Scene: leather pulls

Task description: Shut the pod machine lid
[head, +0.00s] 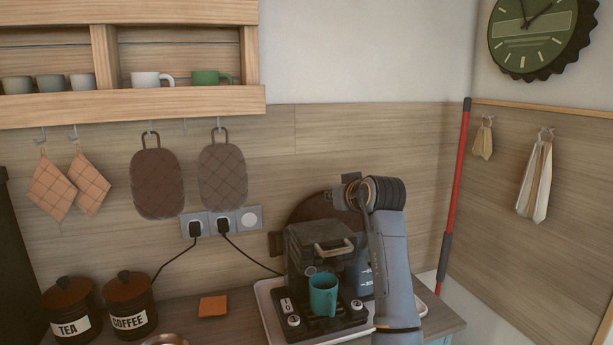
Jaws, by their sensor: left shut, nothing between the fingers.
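The dark pod machine (293,268) stands on a pale tray on the counter, near the back wall. Its lid (318,237), with a light handle (334,248) at the front, sits at the top of the machine; its exact angle is hard to tell. A teal mug (323,294) stands under the machine's front. My left gripper (349,188) is shut and empty, above and just behind the right side of the lid, apart from the handle as far as I can see. My left arm hides the machine's right side. My right gripper is out of view.
Tea (73,314) and coffee (130,306) canisters stand at the left, with an orange block (213,306) between them and the machine. A dark round board (300,213) leans behind the machine. Cables run to wall sockets (222,222). A red pole (457,185) stands at the right.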

